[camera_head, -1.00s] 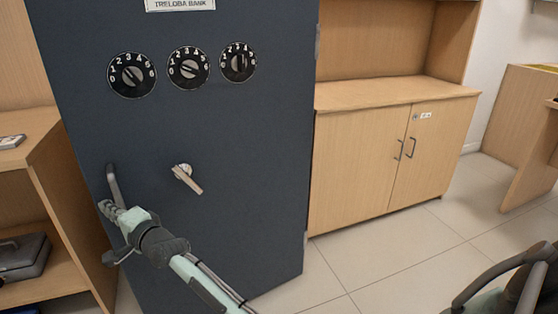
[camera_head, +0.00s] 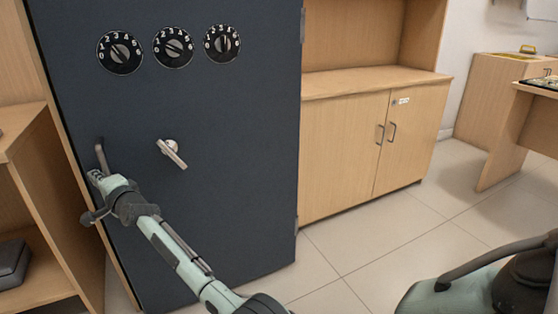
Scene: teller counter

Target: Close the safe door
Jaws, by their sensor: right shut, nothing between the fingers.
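The dark blue safe door (camera_head: 220,120) fills the left half of the head view. It has three black dials along the top and a silver turning lever (camera_head: 172,153) in the middle. Hinges show on its right edge. A grey pull handle (camera_head: 102,156) stands near its left edge. My right gripper (camera_head: 95,178) is shut and empty, just below that handle at the door's left edge. I cannot tell whether it touches the door or handle, or whether a gap remains behind the door's left edge. My left gripper is not in view.
A wooden shelf unit (camera_head: 50,215) stands close on the left, with a dark case (camera_head: 10,263) on it. A wooden cabinet (camera_head: 340,150) with two closed doors stands right of the safe. The tiled floor (camera_head: 390,235) in front is clear.

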